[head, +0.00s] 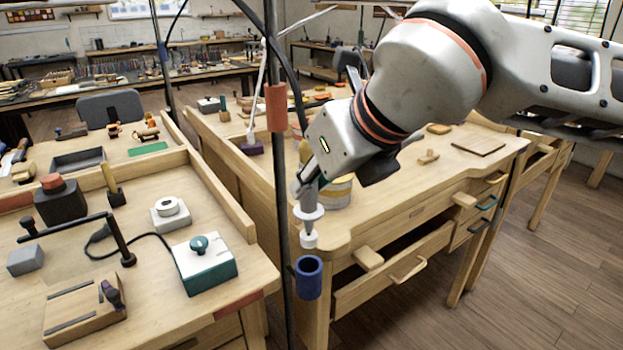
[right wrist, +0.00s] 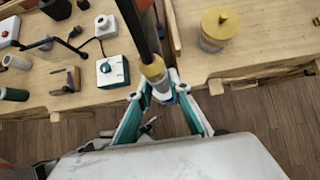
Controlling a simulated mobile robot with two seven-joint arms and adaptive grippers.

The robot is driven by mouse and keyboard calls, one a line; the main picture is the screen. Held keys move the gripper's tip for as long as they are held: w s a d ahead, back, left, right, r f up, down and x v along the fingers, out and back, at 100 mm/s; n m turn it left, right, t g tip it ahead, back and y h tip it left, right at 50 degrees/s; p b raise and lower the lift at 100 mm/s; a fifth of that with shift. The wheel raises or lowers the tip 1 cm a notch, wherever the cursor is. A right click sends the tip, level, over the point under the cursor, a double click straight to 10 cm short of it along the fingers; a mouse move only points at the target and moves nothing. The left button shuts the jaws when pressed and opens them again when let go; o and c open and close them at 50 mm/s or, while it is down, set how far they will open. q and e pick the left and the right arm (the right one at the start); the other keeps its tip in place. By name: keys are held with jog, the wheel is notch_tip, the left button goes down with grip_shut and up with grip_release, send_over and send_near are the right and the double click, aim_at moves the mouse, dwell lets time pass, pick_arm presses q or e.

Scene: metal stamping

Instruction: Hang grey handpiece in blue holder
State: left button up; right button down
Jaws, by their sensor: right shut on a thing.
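The grey handpiece (head: 308,212) hangs upright with its pale tip down, under my right gripper (head: 308,182). My right gripper is shut on its upper part. The blue holder (head: 309,278) is an open-topped cup beside the dark upright pole. In the head view the handpiece's tip shows just above the holder's opening, with a small gap. In the right wrist view my gripper's teal fingers (right wrist: 163,92) close around a small bluish-grey part; the lower handpiece and the holder are not clear there. My left gripper is not in view.
An orange holder (head: 276,107) sits higher on the dark pole (head: 283,180). A white-and-teal box with a knob (head: 205,265) stands on the left bench. The right bench has an open drawer (head: 395,272). A yellow-lidded can (right wrist: 215,30) stands on it.

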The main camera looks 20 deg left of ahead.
aim_at(313, 204)
dwell(0.3)
jog(key=shift+f+b, duration=0.1)
jog(key=shift+b, duration=0.25)
notch_tip(313, 204, down, 2)
jog(key=shift+f+b, duration=0.1)
jog(key=shift+b, duration=0.6)
jog(key=shift+f+b, duration=0.5)
jog(key=shift+f, duration=0.25)
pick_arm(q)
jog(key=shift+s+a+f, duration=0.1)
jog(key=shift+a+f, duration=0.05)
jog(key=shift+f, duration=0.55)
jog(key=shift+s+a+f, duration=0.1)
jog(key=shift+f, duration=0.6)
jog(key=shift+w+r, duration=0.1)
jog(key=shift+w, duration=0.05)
